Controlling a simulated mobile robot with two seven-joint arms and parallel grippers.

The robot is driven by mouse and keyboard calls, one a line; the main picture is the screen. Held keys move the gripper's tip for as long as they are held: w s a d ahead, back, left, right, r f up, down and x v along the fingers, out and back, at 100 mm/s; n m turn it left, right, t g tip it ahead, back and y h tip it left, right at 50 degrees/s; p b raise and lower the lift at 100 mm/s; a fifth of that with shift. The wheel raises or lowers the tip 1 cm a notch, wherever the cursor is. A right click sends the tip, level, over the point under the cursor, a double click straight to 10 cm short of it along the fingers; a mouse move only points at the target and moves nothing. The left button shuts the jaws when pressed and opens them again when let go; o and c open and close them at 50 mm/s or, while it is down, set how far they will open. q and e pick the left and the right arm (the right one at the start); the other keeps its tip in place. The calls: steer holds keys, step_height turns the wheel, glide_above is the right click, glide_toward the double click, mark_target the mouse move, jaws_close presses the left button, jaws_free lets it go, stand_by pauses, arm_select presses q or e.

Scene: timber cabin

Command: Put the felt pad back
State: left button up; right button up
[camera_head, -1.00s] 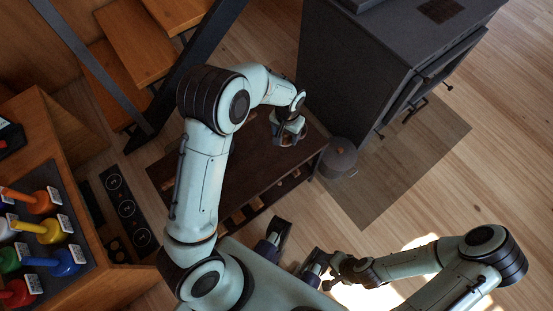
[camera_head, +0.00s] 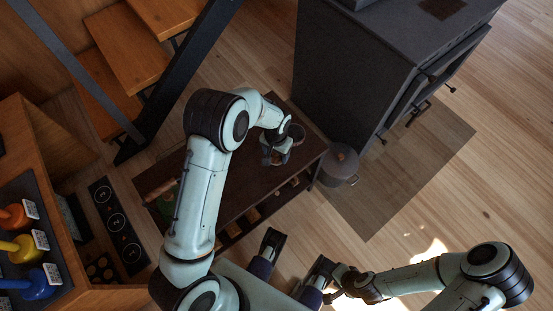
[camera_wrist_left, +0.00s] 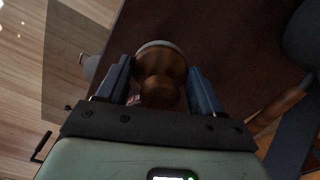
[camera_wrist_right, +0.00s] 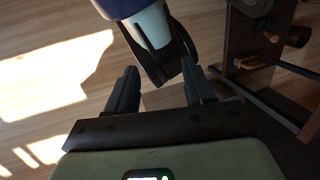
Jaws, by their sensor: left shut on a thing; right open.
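My left gripper (camera_head: 276,156) is over the far right end of the dark low bench (camera_head: 236,170). In the left wrist view its fingers (camera_wrist_left: 160,88) are shut on a round wooden piece with a knob and a pale rim (camera_wrist_left: 162,62), which looks like the felt pad. Its underside is hidden, and I cannot tell whether it touches the bench. A small dark round thing (camera_head: 297,134) is just beyond this gripper. My right gripper (camera_wrist_right: 160,92) is open and empty, low beside my base.
A lidded dark pot (camera_head: 341,163) stands right of the bench, near the big dark stove (camera_head: 360,75). A green thing (camera_head: 168,202) and a brownish roll (camera_head: 160,188) lie at the bench's left end. Stairs rise behind.

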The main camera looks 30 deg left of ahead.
mark_target(276, 159)
arm_select(q)
steer(key=shift+f+b, duration=0.45)
steer(key=shift+f, duration=1.95)
arm_select(e)
steer(key=shift+w+d+f+t, duration=0.3)
steer(key=shift+w+d+f, duration=0.1)
steer(key=shift+w+f, duration=0.35)
arm_select(q)
steer(key=shift+f, duration=0.1)
arm_select(e)
steer(key=shift+w, duration=0.1)
arm_select(q)
steer(key=shift+f, duration=0.1)
steer(key=o, duration=1)
arm_select(e)
steer(key=shift+w, duration=0.1)
